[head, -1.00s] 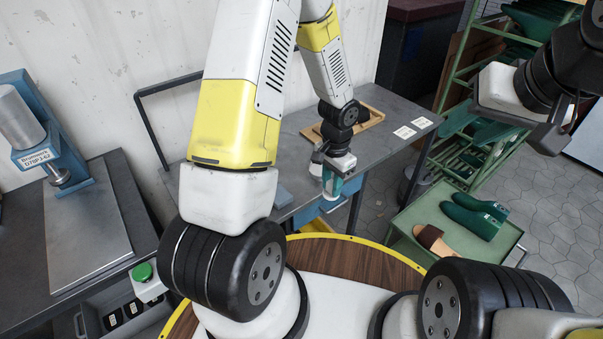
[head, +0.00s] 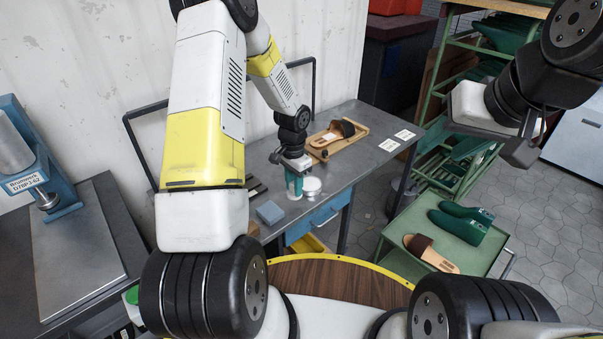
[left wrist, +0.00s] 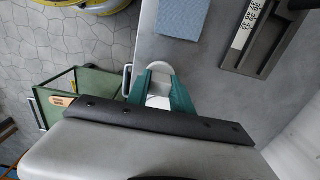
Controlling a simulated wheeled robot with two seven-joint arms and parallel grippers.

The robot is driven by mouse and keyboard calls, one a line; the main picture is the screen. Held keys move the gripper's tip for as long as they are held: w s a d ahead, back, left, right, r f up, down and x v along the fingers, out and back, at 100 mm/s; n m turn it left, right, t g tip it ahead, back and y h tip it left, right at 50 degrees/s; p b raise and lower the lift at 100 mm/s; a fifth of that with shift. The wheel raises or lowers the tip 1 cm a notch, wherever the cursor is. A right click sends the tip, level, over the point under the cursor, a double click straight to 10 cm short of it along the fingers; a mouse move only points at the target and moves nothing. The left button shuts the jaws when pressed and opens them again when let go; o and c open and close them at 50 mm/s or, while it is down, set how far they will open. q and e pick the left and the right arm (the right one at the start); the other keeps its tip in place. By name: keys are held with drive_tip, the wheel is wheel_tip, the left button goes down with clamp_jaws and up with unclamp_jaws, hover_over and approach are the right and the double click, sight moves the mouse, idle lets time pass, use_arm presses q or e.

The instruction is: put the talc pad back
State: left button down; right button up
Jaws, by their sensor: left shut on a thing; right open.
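My left gripper (head: 294,188) points down at the front part of the grey bench, its teal fingers shut on a small white thing, which I take to be the talc pad. In the left wrist view a white piece (left wrist: 158,102) shows between the fingers, with a pale round edge (left wrist: 159,68) beyond their tips. The pad is mostly hidden by the fingers, and I cannot tell whether it touches the bench. A white round dish (head: 312,184) stands on the bench just right of the fingers. My right gripper (head: 528,140) is open and empty, high at the right.
A blue block (head: 270,212) lies on the bench (head: 355,150) left of the gripper, near a dark labelled tray (left wrist: 246,65). A wooden tray (head: 357,131) with a sandal stands behind. A green trolley (head: 401,228) holds green lasts and a sandal. A blue press stands far left.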

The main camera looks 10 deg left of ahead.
sight(293, 192)
use_arm(q)
drive_tip(key=shift+w+a, duration=0.4)
drive_tip(key=shift+w, duration=0.15)
drive_tip(key=shift+f, duration=1.8)
drive_tip(key=shift+f, duration=0.15)
drive_tip(key=c, duration=1.1)
unclamp_jaws()
